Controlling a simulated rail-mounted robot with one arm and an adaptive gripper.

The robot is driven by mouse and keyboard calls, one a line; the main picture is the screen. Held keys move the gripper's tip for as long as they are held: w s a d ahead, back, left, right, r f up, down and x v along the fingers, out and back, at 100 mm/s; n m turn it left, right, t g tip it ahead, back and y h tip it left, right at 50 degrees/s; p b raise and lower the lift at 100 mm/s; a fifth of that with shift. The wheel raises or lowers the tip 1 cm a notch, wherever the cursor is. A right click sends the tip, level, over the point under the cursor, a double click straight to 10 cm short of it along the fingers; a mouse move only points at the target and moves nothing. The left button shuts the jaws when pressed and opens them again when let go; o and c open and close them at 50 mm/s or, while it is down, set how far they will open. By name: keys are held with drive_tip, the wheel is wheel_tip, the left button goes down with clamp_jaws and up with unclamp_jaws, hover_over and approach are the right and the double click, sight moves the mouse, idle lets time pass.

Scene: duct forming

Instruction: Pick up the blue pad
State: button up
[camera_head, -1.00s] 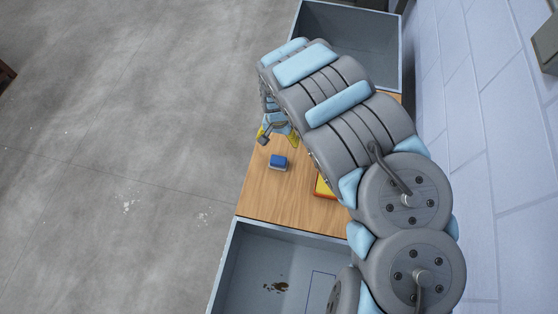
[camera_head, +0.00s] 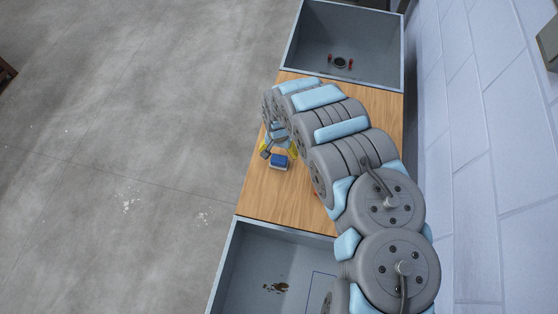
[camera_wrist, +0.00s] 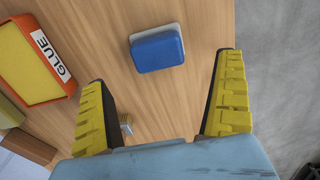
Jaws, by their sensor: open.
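The blue pad (camera_head: 279,161) lies on the wooden table, with a pale layer under its blue top. In the wrist view the blue pad (camera_wrist: 157,50) is beyond the fingertips, between the lines of the two fingers. My gripper (camera_head: 279,153) is open and empty, just behind the pad in the head view. In the wrist view my gripper (camera_wrist: 162,75) shows two yellow ridged fingers spread wide on either side, not touching the pad.
An orange and yellow box marked GLUE (camera_wrist: 38,62) lies left of my gripper in the wrist view. A small metallic piece (camera_wrist: 126,123) is near the left finger. Grey basins lie at the far (camera_head: 300,45) and near (camera_head: 232,262) ends of the wooden table (camera_head: 262,195).

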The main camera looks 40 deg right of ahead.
sight(278, 158)
drive_tip(key=shift+s+a+f+p, duration=0.15)
drive_tip(key=shift+f+p, duration=0.3)
drive_tip(key=shift+f, duration=2.75)
drive_tip(key=c, duration=1.3)
drive_tip(key=shift+r, duration=0.15)
